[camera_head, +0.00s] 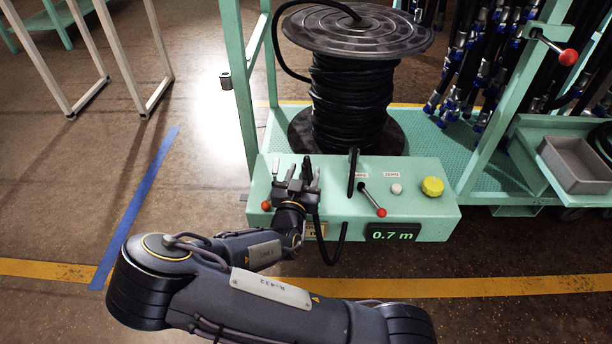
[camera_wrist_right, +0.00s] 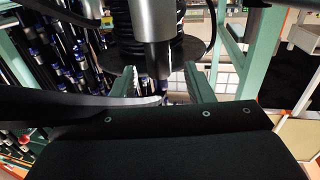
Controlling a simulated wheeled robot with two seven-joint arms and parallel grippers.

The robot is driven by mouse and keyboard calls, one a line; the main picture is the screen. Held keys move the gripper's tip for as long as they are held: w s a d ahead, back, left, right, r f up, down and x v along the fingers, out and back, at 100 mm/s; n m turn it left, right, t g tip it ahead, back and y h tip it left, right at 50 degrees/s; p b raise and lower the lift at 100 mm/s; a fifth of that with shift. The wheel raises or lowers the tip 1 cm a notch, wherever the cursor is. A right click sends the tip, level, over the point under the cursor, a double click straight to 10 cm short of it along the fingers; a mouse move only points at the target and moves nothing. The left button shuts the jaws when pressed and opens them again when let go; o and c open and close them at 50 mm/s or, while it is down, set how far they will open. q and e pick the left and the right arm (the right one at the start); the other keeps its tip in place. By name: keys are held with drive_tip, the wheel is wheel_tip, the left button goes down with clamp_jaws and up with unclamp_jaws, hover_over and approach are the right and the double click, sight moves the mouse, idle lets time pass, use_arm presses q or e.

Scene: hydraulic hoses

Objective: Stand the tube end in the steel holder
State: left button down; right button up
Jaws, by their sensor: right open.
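My right gripper (camera_head: 297,176) is open, above the left part of the green control box (camera_head: 410,212). A thin black tube (camera_head: 343,240) loops down the front of the box, and one side rises close to the right gripper. A short black piece (camera_head: 352,170) stands up from the box top; I cannot tell if it joins the tube. The tube's end is not clear. In the right wrist view a steel cylinder (camera_wrist_right: 148,30) hangs from the top edge. My left gripper is not in view.
A large spool of black hose (camera_head: 350,90) stands behind the box. The box carries a red-knobbed lever (camera_head: 374,200), a yellow knob (camera_head: 433,186) and a display (camera_head: 392,233) reading 0.7 m. Hoses hang at right above a grey bin (camera_head: 585,165).

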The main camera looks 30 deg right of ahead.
sight(305, 170)
drive_tip(key=shift+x, duration=1.5)
drive_tip(key=shift+c, duration=0.5)
clamp_jaws()
